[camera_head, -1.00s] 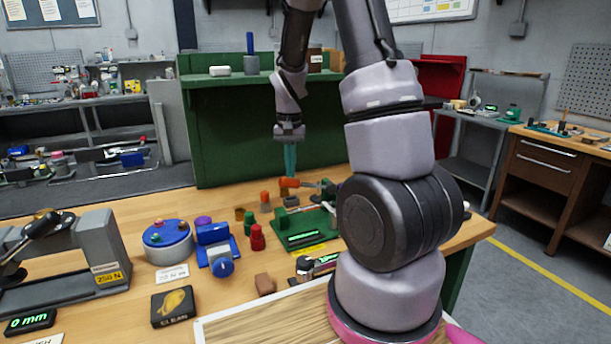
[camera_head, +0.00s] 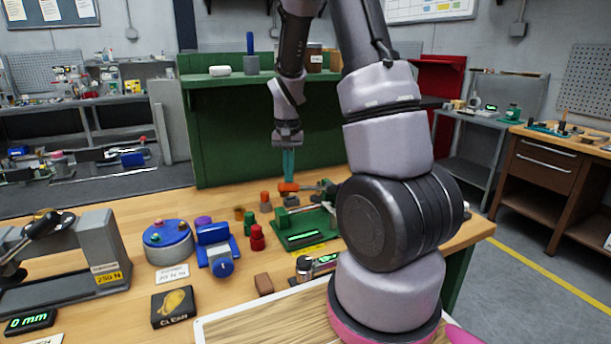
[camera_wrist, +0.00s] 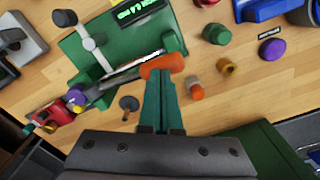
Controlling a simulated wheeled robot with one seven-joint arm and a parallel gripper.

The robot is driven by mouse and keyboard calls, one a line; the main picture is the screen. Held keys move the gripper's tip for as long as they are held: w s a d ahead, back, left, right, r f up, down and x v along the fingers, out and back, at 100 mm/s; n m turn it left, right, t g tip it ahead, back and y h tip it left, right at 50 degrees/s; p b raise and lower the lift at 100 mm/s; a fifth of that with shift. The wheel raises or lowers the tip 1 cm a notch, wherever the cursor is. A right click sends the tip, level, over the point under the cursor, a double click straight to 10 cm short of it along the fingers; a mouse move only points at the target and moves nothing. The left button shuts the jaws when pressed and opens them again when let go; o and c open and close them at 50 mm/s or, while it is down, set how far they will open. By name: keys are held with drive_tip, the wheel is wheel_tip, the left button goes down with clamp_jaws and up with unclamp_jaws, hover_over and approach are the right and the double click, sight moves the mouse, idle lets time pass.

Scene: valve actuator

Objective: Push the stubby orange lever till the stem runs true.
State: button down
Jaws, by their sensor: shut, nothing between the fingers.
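The stubby orange lever end (camera_head: 288,187) shows just below my gripper (camera_head: 288,178), at the far side of the green fixture (camera_head: 312,226). In the wrist view the orange end (camera_wrist: 161,66) lies right at the tips of my closed teal fingers (camera_wrist: 162,76). The fingers appear to touch it or nearly so; the exact gap cannot be told. My gripper is shut and empty. A dark bar (camera_wrist: 105,92) runs from the orange end toward a red and purple part (camera_wrist: 60,112). A grey rod (camera_wrist: 92,50) with round ends stands across the green base (camera_wrist: 130,40). Whether the stem runs true cannot be told.
A green shelf unit (camera_head: 240,130) rises behind. My forearm hides the fixture's right side.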

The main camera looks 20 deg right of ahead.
sight(287, 184)
drive_tip(key=shift+f, duration=0.2)
drive_tip(key=shift+a+f, duration=0.15)
drive_tip(key=shift+f, duration=0.65)
idle(0.4)
drive_tip(key=shift+a+f, duration=0.15)
drive_tip(key=shift+f, duration=0.65)
idle(0.3)
drive_tip(key=shift+f, duration=0.35)
drive_tip(key=shift+r, duration=0.1)
idle(0.3)
drive_tip(key=shift+d+r, duration=0.45)
drive_tip(key=shift+r, duration=1.15)
drive_tip(key=shift+d+r, duration=0.4)
drive_tip(key=shift+r, duration=1.15)
drive_tip(key=shift+d+r, duration=0.45)
drive_tip(key=shift+r, duration=1.15)
